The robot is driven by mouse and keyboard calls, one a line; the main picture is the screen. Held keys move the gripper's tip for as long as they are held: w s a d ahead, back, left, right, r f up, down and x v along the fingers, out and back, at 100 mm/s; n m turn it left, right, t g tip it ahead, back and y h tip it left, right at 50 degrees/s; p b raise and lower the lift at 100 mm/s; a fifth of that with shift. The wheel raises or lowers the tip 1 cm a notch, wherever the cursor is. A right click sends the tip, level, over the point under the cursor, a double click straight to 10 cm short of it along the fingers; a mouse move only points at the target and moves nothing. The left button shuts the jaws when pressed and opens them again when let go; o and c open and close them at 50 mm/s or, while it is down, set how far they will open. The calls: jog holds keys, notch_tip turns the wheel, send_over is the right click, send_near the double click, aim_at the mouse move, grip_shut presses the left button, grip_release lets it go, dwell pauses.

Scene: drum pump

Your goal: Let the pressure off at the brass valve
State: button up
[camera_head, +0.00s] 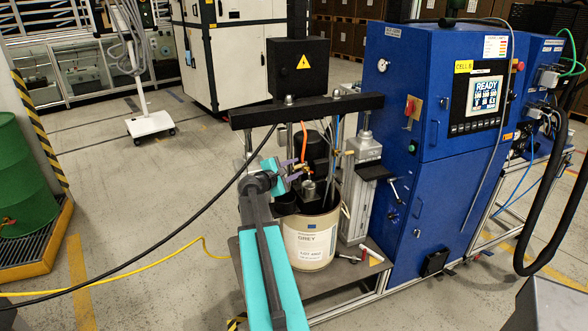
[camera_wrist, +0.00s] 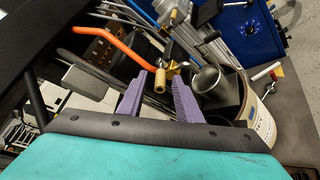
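The brass valve (camera_wrist: 172,67) shows in the wrist view just beyond my fingertips, joined to an orange hose (camera_wrist: 118,47). In the head view the small brass valve (camera_head: 307,169) sits over the drum opening. My gripper (camera_wrist: 160,82) has two purple fingers that stand apart, with a gap between them and nothing clearly held. In the head view my gripper (camera_head: 292,168) is at the left of the valve, close to it. Whether a finger touches the valve cannot be told. The setting of the valve is too small to read.
The pale drum (camera_head: 309,240) stands under the black crossbeam (camera_head: 305,109) of the pump. Hoses and a metal cylinder (camera_wrist: 206,79) crowd the valve. The blue cabinet (camera_head: 440,130) stands at the right. A green barrel (camera_head: 18,185) is at the left, with open floor between.

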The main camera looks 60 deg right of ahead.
jog(key=shift+c, duration=0.5)
grip_shut()
jog(key=shift+w, duration=0.1)
jog(key=shift+w+d+f+m+g+b, duration=0.1)
jog(key=shift+w+d+m+g+b, duration=0.1)
jog(key=shift+m+g+b, duration=0.45)
jog(key=shift+w+d+m+g+y+b, duration=0.1)
jog(key=shift+w+m+g+y+b, duration=0.15)
jog(key=shift+m+g, duration=0.35)
jog(key=shift+w+d+m+g+y+b, duration=0.15)
jog(key=shift+m+g+b, duration=0.1)
jog(key=shift+g, duration=0.5)
jog(key=shift+s, duration=0.1)
jog(key=shift+a, duration=0.1)
